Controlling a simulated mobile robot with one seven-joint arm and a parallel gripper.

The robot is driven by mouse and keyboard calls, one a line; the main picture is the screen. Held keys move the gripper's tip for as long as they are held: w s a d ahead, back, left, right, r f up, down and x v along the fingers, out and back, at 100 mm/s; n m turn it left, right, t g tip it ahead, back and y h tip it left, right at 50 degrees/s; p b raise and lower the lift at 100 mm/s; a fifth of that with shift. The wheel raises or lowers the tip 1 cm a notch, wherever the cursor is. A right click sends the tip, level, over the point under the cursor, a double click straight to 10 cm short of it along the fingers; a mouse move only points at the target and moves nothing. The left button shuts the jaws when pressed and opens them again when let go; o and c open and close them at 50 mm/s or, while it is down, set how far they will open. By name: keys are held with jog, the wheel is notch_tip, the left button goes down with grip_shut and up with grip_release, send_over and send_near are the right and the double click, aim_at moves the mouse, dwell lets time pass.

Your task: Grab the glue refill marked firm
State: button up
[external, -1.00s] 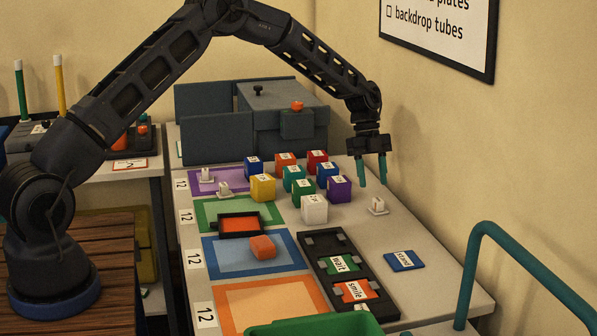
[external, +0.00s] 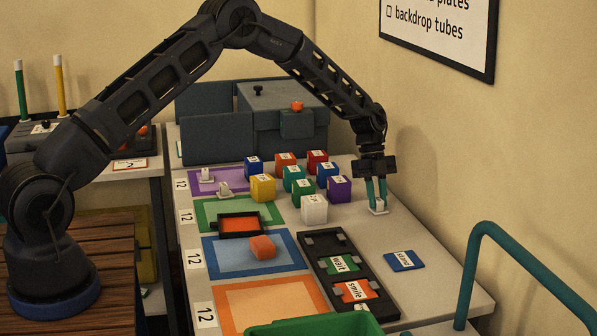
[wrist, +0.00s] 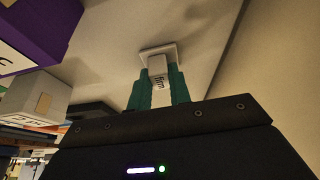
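The glue refill marked firm (wrist: 158,66) is a small white block on a square white base. Its label faces my wrist camera and reads "firm". In the external view the refill (external: 379,209) is at the right side of the grey table, near the wall, with its upper part hidden by my fingers. My gripper (external: 377,200) points down over it. In the wrist view the teal fingers (wrist: 160,88) are drawn in on both sides of the white block and appear to touch it. The base looks to be on the table.
Two similar white pieces (external: 224,188) (external: 206,175) stand by the purple and green mats. Several lettered cubes, including a purple one (external: 339,188) and a white one (external: 314,209), stand left of my gripper. A blue card (external: 404,261) and a black tray (external: 321,243) lie nearer the camera.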

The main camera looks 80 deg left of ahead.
grip_shut()
